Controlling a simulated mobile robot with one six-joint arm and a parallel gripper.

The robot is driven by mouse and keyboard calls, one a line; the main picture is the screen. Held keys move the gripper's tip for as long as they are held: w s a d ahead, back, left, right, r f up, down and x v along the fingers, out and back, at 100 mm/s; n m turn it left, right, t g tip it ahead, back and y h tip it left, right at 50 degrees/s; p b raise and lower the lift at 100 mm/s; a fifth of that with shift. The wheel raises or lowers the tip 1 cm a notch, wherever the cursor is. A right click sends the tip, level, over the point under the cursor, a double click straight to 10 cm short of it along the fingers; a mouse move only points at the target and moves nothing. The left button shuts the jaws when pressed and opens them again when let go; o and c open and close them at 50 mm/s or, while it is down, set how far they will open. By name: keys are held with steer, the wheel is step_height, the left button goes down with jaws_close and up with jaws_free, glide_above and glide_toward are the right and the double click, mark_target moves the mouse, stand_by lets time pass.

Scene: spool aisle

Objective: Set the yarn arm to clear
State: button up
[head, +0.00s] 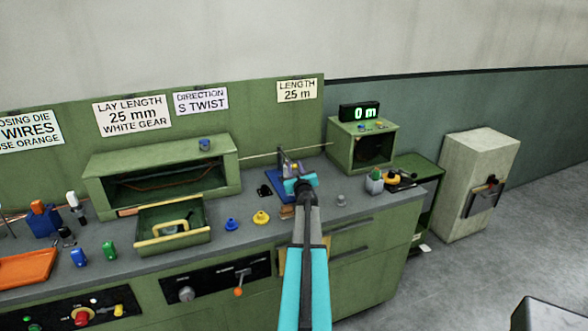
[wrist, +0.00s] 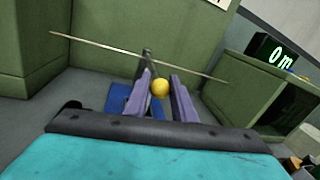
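The yarn arm appears to be the thin grey lever with a yellow ball knob (wrist: 160,88), standing on a blue base (wrist: 122,98) on the bench. The knob also shows in the head view (head: 297,167). My gripper (wrist: 159,78) has its two purple fingers on either side of the knob, set apart by about the knob's width. I cannot tell whether they press on it. In the head view my gripper (head: 291,164) hides much of the lever and base. No marking for clear is readable.
A pale rod (wrist: 120,50) runs across behind the lever. A green box with a "0 m" display (head: 360,112) stands to the right.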

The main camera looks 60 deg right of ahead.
jaws_close()
steer(key=shift+a, duration=0.35)
steer(key=shift+d+f, duration=0.1)
steer(key=shift+d, duration=0.25)
steer(key=shift+r+p, duration=0.2)
steer(key=shift+p, duration=0.1)
